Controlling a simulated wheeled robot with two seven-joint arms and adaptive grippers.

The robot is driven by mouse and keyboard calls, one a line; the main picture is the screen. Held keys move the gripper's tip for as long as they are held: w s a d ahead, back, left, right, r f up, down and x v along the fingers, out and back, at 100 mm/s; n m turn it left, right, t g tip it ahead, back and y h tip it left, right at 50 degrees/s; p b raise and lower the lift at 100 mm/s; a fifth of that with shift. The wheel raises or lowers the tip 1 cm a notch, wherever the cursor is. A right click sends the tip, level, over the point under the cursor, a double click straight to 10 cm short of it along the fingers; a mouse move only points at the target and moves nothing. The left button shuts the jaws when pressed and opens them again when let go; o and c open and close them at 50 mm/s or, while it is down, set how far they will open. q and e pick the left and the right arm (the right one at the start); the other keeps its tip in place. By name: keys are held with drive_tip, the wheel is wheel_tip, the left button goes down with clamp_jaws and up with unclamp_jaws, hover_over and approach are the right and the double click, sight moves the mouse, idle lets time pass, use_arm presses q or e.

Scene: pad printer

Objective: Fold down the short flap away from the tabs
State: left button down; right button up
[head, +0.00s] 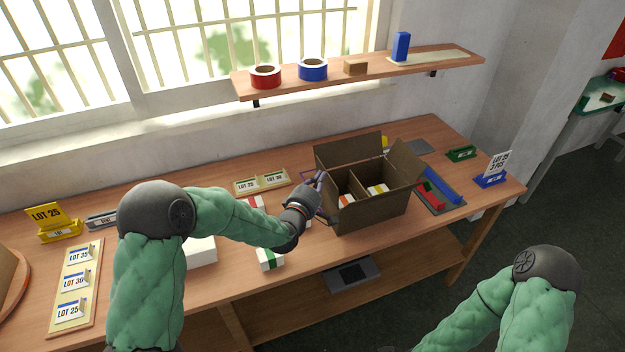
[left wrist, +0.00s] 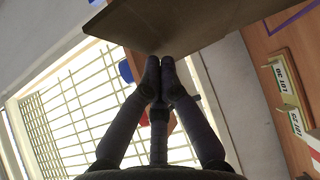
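An open brown cardboard box (head: 368,212) stands on the workbench with a divider and small cartons inside. Its back flap (head: 348,148) and right short flap (head: 405,160) stand up. The left short flap is partly hidden by my left gripper (head: 318,182), which is at the box's left end. In the left wrist view, the left gripper (left wrist: 160,62) has its fingertips together, close to a brown cardboard panel (left wrist: 165,25). I cannot tell if they touch it. My right arm shows at lower right; its gripper is out of view.
A shelf (head: 360,72) with tape rolls hangs above the workbench (head: 290,225).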

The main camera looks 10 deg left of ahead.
use_arm(q)
drive_tip(key=shift+w+d+r+m+g+y+p, duration=0.25)
drive_tip(key=shift+w+d+m+g+p, duration=0.2)
drive_tip(key=shift+d+m+g+p, duration=0.2)
drive_tip(key=shift+w+d+r+m+g+y+p, duration=0.25)
drive_tip(key=shift+w+d+m+g+p, duration=0.15)
drive_tip(key=shift+d+m+g+p, duration=0.15)
drive_tip(key=shift+w+d+f, duration=0.25)
drive_tip(key=shift+w+d, duration=0.05)
drive_tip(key=shift+d, duration=0.2)
drive_tip(key=shift+w+d+f+b, duration=0.2)
drive_tip(key=shift+w+d+b, duration=0.45)
drive_tip(key=shift+d+b, duration=0.35)
use_arm(e)
drive_tip(key=shift+r, duration=0.45)
use_arm(q)
drive_tip(key=shift+a, duration=0.1)
drive_tip(key=shift+r, duration=0.15)
